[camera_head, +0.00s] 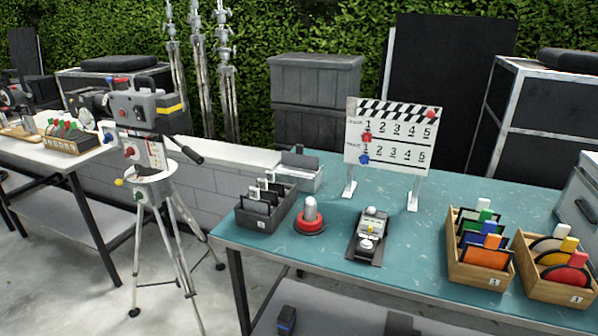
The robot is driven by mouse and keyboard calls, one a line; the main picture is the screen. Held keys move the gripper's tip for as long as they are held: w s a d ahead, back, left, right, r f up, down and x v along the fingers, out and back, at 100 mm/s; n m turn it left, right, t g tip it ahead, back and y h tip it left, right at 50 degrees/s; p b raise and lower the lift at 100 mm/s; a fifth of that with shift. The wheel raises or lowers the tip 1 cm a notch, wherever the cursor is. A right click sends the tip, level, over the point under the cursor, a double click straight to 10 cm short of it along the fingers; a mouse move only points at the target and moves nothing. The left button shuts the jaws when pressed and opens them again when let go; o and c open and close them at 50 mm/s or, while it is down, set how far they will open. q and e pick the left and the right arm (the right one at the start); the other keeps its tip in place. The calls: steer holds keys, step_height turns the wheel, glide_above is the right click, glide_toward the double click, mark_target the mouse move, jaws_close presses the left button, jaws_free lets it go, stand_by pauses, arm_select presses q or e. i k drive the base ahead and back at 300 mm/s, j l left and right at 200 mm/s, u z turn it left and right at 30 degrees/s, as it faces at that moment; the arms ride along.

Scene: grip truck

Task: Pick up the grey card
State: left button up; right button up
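A grey card-like plate (299,158) stands upright in a light grey open box (308,180) at the back left of the teal table; I cannot tell for sure that it is the grey card. A dark box (262,221) in front of it holds several dark cards with white tabs. A wooden box (482,274) at the right holds several upright cards, with an orange one (487,258) in front and blue, green and darker ones behind. Neither of my grippers is in view.
The teal table (330,262) also carries a red-based knob (311,216), a small black-based device (370,232), a clapperboard stand (393,137) and a wooden box of round discs (556,284). A camera on a tripod (152,188) stands left of the table. The table's front middle is clear.

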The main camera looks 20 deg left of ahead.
mark_target(298, 159)
steer(key=z, duration=0.45)
steer(key=j+z, duration=0.75)
steer(key=j, duration=0.25)
steer(key=k+j+z, duration=0.2)
steer(key=j+z, duration=0.2)
steer(key=k+j+z, duration=0.2)
steer(key=j+z, duration=0.2)
steer(key=j, duration=0.1)
